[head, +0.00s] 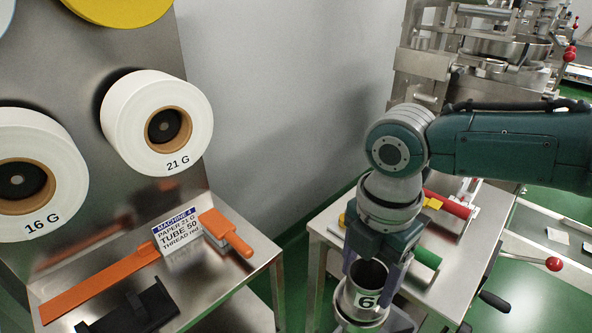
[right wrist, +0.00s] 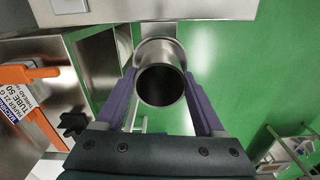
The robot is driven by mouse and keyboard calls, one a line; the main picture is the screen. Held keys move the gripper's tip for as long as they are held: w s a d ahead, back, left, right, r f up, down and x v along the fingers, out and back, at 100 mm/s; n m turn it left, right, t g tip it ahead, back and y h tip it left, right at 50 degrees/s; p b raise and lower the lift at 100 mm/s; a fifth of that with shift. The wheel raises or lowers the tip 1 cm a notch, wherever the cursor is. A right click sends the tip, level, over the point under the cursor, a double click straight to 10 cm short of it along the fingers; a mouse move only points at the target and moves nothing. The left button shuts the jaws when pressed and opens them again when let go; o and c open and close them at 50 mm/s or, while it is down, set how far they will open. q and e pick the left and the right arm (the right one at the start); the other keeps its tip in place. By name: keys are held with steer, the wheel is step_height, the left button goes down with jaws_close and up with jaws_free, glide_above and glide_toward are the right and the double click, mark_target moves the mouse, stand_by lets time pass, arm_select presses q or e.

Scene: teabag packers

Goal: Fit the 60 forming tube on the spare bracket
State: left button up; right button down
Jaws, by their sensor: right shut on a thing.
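A shiny metal forming tube (head: 362,306) with a white label reading "6" hangs upright in my right gripper (head: 370,278), beside the steel table on the right. Any further digit on the label is hidden. In the right wrist view the tube's dark round mouth (right wrist: 162,84) faces the camera, between the two purple fingers of my right gripper (right wrist: 162,92), which are shut on it. I cannot make out the spare bracket for certain in either view. My left gripper is not in view.
The steel table (head: 325,220) on the right carries red, yellow and green handled parts behind my arm. At left, a steel stand holds paper rolls (head: 165,120), an orange tool (head: 100,275) and a sign (head: 178,237) reading "TUBE 50". Green floor lies between.

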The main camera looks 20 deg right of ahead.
steer(key=shift+f, duration=0.35)
jaws_free()
step_height(320, 180, up, 10)
stand_by(0.5)
stand_by(0.3)
